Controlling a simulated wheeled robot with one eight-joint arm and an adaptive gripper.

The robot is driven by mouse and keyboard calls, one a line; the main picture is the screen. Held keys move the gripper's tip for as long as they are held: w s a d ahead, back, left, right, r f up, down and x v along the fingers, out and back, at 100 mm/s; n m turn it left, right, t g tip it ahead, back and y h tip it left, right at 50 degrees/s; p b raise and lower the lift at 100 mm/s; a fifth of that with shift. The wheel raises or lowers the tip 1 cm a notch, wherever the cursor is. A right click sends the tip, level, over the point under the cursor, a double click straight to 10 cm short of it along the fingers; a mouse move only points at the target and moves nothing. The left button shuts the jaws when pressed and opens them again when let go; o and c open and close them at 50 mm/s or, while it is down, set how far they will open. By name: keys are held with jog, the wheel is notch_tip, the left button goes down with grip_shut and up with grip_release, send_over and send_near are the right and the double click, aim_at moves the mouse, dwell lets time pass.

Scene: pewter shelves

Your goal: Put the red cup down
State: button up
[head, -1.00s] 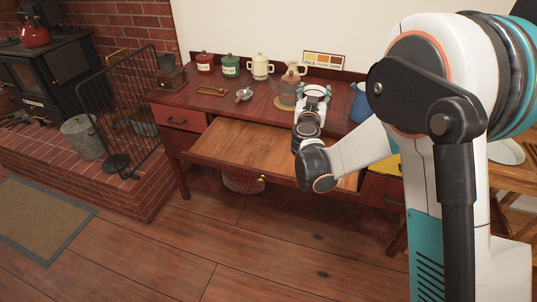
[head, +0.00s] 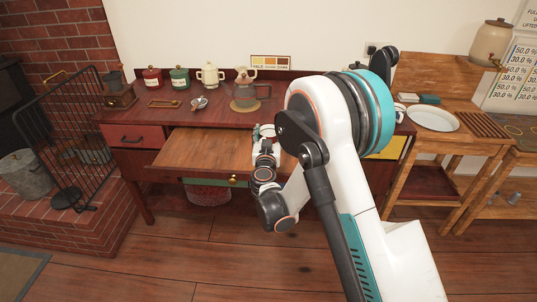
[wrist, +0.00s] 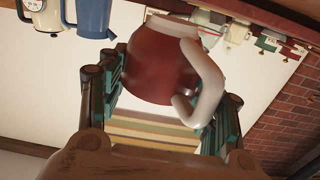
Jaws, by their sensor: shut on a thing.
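The red cup (wrist: 158,66) with a pale curved handle (wrist: 205,82) fills the middle of the wrist view. My gripper (wrist: 163,92) is shut on it, with the teal-padded fingers on either side and the handle near the right finger. In the head view my gripper (head: 264,132) is over the right part of the pulled-out wooden board (head: 203,150), near the desk's front edge. I cannot make out the cup in the head view; my gripper and arm hide it. I cannot tell the cup's height above the board.
The dark red desk top (head: 213,117) holds a glass carafe (head: 243,98) on a round mat, a small metal pan (head: 199,103), a cream pot (head: 210,75), red (head: 152,78) and green (head: 179,78) canisters and a grinder (head: 117,92). The board's left part is clear.

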notch_tip(320, 180, down, 7)
jog(key=shift+r+b, duration=0.1)
jog(key=shift+b, duration=1)
jog(key=shift+r, duration=0.1)
jog(key=o, duration=1.2)
jog(key=shift+c, duration=0.2)
